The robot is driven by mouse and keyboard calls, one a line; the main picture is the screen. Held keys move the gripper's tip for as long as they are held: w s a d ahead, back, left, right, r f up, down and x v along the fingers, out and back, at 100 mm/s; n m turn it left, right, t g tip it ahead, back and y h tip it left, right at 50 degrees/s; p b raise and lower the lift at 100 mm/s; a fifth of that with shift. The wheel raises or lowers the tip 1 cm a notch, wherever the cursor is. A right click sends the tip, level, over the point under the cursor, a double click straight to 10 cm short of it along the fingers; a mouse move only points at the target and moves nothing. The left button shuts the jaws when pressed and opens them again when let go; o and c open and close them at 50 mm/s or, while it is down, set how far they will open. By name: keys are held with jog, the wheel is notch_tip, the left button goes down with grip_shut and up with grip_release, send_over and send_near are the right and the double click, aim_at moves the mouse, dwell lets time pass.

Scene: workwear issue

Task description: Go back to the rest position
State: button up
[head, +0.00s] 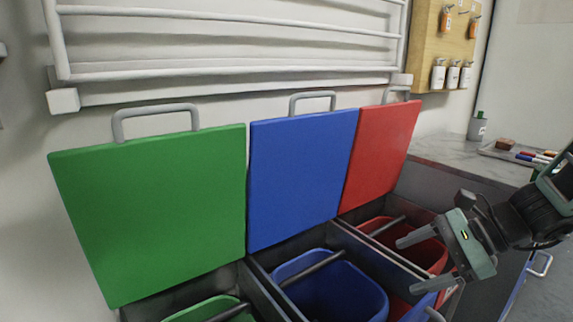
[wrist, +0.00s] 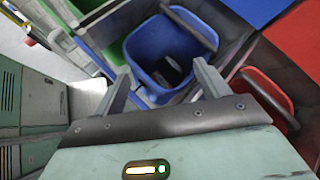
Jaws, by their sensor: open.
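My gripper (head: 424,262) is at the right of the head view, in front of the bins and over the right part of the bin unit. Its two fingers are spread apart with nothing between them. In the wrist view my gripper (wrist: 160,92) also shows open, with the blue bin (wrist: 140,48) beyond the fingertips. A dark object (wrist: 172,70) lies inside the blue bin; I cannot tell what it is.
The green lid (head: 150,210), blue lid (head: 300,180) and red lid (head: 382,155) stand raised against the wall. The red bin (head: 432,250) is behind my gripper. A counter (head: 450,150) with a tray (head: 515,155) is at the back right. A white rack (head: 230,85) hangs above.

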jog(key=s+a+n+g+h, duration=0.2)
jog(key=s+a+n+h, duration=0.3)
jog(key=s+n, duration=0.6)
jog(key=s+a+n+g+h, duration=0.1)
jog(key=s+a+n+h, duration=0.35)
jog(key=s+n, duration=0.6)
notch_tip(320, 180, up, 16)
jog(key=w+n+p, duration=0.2)
jog(key=n+p, duration=0.1)
jog(key=p, duration=1.3)
jog(key=shift+w+a+r, duration=0.15)
jog(key=shift+a+r, duration=0.05)
jog(key=shift+a, duration=0.25)
